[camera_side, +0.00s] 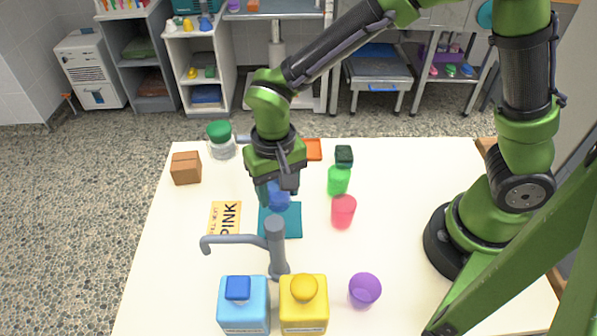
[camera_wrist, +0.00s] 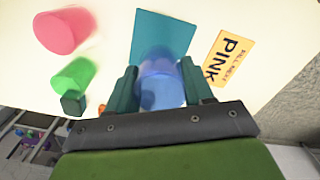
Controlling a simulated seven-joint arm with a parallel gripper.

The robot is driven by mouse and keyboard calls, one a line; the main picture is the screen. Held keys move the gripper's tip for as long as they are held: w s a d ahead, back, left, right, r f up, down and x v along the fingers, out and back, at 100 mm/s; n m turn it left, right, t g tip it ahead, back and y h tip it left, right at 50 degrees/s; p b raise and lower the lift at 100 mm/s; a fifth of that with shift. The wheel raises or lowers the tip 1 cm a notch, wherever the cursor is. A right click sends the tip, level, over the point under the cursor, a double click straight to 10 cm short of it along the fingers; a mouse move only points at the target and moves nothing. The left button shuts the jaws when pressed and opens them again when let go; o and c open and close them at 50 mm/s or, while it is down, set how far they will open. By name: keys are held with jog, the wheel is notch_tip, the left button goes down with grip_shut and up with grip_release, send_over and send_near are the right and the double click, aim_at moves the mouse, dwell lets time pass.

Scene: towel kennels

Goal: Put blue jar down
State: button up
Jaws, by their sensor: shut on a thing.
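The blue jar (camera_side: 278,199) is held between the fingers of my gripper (camera_side: 277,188). In the side view it overlaps the far part of the teal square mat (camera_side: 287,222); whether its base touches the mat cannot be told. In the wrist view the translucent blue jar (camera_wrist: 161,88) sits between the two dark green fingers of my gripper (camera_wrist: 158,78), with the teal mat (camera_wrist: 163,34) beyond it. My gripper hides part of the jar in the side view.
A yellow card reading PINK (camera_side: 225,218) lies left of the mat. A green cup (camera_side: 338,181) and pink cup (camera_side: 343,211) stand to its right. A grey tap (camera_side: 275,245), blue bottle (camera_side: 243,308), yellow bottle (camera_side: 303,308) and purple cup (camera_side: 364,291) are nearer. A brown box (camera_side: 186,169) stands far left.

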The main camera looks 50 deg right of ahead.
aim_at(279, 206)
jog(key=shift+f, duration=2.5)
jog(key=shift+f, duration=0.1)
jog(key=o, duration=1)
notch_tip(279, 206, up, 12)
jog(key=shift+s+d+r+t+y, duration=0.35)
jog(key=shift+s+d+r+t, duration=1.2)
jog(key=shift+d, duration=1.3)
jog(key=shift+s+d+r+t+y, duration=0.3)
jog(key=shift+s+d+r+t, duration=0.7)
jog(key=shift+d+r, duration=1.35)
jog(key=shift+s+d+r+t+y, duration=0.35)
jog(key=shift+s+d+r+t, duration=0.9)
jog(key=shift+d, duration=2.05)
